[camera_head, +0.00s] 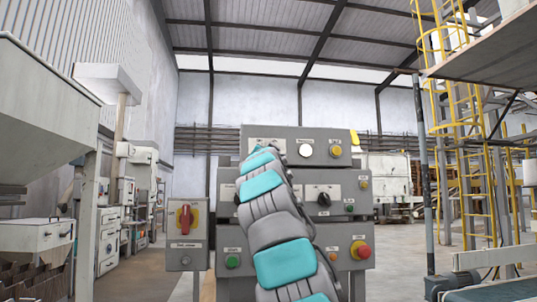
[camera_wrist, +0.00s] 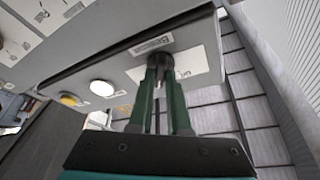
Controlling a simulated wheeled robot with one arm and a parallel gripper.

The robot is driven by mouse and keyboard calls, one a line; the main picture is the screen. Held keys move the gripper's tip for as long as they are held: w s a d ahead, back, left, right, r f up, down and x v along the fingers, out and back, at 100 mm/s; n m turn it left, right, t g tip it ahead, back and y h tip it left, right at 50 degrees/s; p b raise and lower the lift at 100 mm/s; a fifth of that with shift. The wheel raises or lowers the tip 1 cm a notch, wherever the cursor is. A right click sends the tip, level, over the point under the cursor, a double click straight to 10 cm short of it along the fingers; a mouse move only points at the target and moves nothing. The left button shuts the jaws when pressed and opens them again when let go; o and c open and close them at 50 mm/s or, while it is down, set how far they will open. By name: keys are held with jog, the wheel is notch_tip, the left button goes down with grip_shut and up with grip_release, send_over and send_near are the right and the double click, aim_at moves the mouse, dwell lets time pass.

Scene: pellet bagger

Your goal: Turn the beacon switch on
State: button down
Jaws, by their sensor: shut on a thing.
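My gripper (camera_wrist: 161,82) has its two green fingers shut on a small black switch knob (camera_wrist: 160,61) on the top grey panel, in the wrist view. In the head view my arm covers this knob and the gripper at the upper left of the control panel (camera_head: 322,132). The knob's turned position is hard to tell between the fingers.
Beside the knob are a white button (camera_head: 305,150) and a yellow button (camera_head: 336,151). Lower are black rotary switches, one at right (camera_head: 323,199), and a red emergency button (camera_head: 361,250). A red-handled switch box (camera_head: 184,222) stands left of the panel.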

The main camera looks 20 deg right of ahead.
dwell(0.4)
jog(key=c, duration=0.9)
grip_release()
jog(key=shift+o, duration=0.2)
jog(key=b+v, duration=0.4)
jog(key=v, duration=0.3)
jog(key=shift+s+a, duration=0.2)
jog(key=shift+s, duration=0.15)
jog(key=shift+f, duration=0.15)
